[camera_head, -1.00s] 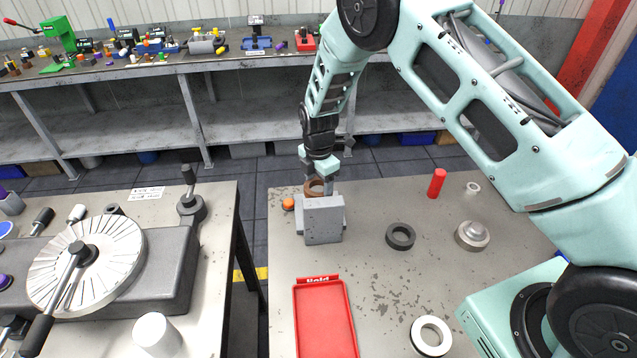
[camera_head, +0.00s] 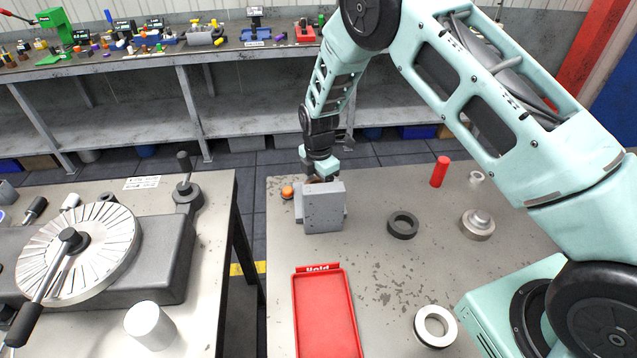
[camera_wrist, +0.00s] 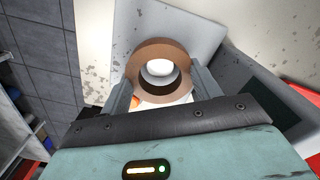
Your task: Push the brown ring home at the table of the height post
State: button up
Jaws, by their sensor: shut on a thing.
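The brown ring (camera_wrist: 147,52) is between the two fingers of my gripper (camera_wrist: 162,88) in the wrist view. My gripper is shut on it. A white round top, probably of the height post (camera_wrist: 160,68), shows inside the ring's hole. Whether the ring sits around the post or just above it, I cannot tell. In the head view, my gripper (camera_head: 319,179) is low behind a grey block (camera_head: 322,208), which hides the fingertips, the post and most of the ring.
An orange knob (camera_head: 287,192) is left of the block. A red tray (camera_head: 323,315), dark ring (camera_head: 402,225), metal stepped disc (camera_head: 477,224), white ring (camera_head: 435,327) and red cylinder (camera_head: 440,171) are on the table. A second table (camera_head: 212,240) with a slotted dial is across a gap.

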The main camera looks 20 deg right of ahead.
jog(key=shift+f+b, duration=0.75)
jog(key=shift+f, duration=0.25)
jog(key=shift+f, duration=0.1)
jog(key=o, duration=1.2)
notch_tip(320, 180, up, 18)
jog(key=b, duration=0.5)
jog(key=shift+f, duration=0.2)
jog(key=s+a+m, duration=0.1)
jog(key=s, duration=0.1)
jog(key=s+a+r+m, duration=0.1)
jog(key=s+a, duration=0.1)
jog(key=s, duration=0.1)
jog(key=s+a+r+m+b, duration=0.1)
jog(key=s+a, duration=0.1)
jog(key=shift+s+y, duration=0.25)
jog(key=shift+y, duration=0.05)
jog(key=s+m, duration=0.3)
jog(key=s, duration=0.7)
jog(key=s+a+m+b, duration=0.1)
jog(key=s+m, duration=0.3)
jog(key=s, duration=0.5)
jog(key=s+m, duration=0.4)
jog(key=s, duration=0.6)
jog(key=shift+s+a+f+b, duration=0.15)
jog(key=shift+s+f+b, duration=0.15)
jog(key=shift+f+b, duration=0.1)
